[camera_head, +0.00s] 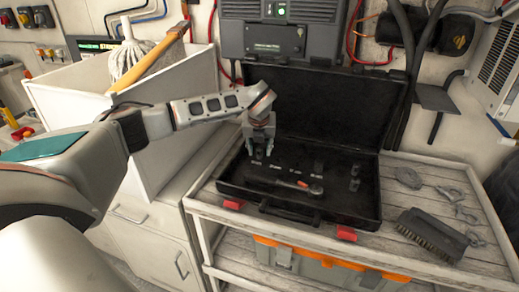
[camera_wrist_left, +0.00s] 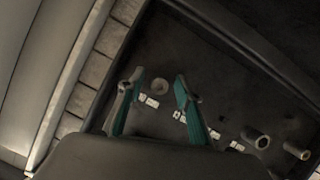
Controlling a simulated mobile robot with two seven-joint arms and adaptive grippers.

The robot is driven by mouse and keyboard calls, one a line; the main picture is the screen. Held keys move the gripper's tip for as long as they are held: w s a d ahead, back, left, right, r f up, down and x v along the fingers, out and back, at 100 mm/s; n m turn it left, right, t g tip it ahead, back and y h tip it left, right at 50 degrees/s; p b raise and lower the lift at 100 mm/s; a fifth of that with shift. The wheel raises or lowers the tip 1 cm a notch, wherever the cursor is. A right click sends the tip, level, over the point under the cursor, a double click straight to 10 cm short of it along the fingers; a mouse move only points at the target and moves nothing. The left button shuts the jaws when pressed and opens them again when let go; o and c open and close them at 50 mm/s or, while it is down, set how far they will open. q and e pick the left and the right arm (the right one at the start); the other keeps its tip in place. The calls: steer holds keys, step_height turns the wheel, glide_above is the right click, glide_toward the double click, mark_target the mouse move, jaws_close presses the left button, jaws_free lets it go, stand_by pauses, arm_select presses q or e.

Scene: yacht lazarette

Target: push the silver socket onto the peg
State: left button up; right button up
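A black tool case (camera_head: 262,198) lies open on the cart, its lid leaning back. My left gripper (camera_head: 262,154) points down over the left part of the case. In the left wrist view its two teal fingers (camera_wrist_left: 157,82) are apart, with nothing held between them. A silver socket (camera_wrist_left: 257,139) stands in the case to the right of the fingers, also seen in the head view (camera_head: 355,170). Another socket (camera_wrist_left: 299,150) stands farther right. My right gripper is not in view.
A ratchet with a red-marked handle (camera_head: 300,186) lies near the case front. White labels (camera_wrist_left: 149,101) line the case floor. The raised lid (camera_head: 330,105) stands behind the gripper. A black brush (camera_head: 432,234) and metal shackles (camera_head: 450,193) lie on the slatted cart top at right.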

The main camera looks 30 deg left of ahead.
arm_select(q)
steer(key=shift+r, duration=0.15)
steer(key=v, duration=1.1)
steer(key=shift+s+r, duration=0.2)
steer(key=shift+r, duration=0.1)
steer(key=shift+d, duration=0.1)
